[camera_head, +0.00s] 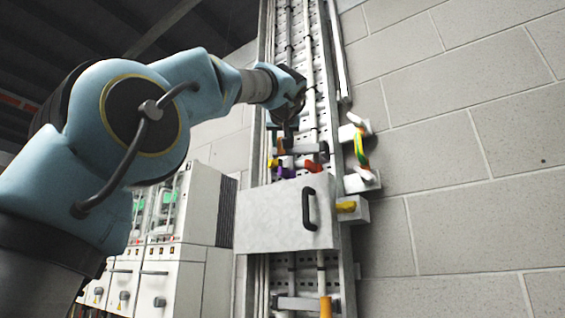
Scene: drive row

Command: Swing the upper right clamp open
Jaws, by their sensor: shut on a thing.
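My gripper (285,125) hangs below my wrist, in front of the perforated metal column. It is small and dark here, and its fingers do not show clearly. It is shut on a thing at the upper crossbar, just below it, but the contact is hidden. I cannot tell for certain which piece is the upper right clamp.
A grey box cover (262,218) with a black handle (308,208) is below my gripper. A yellow piece (346,207) sticks out at its right. White blocks with a green-yellow strap (361,148) stand to the right. White cabinets (172,270) are lower left.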

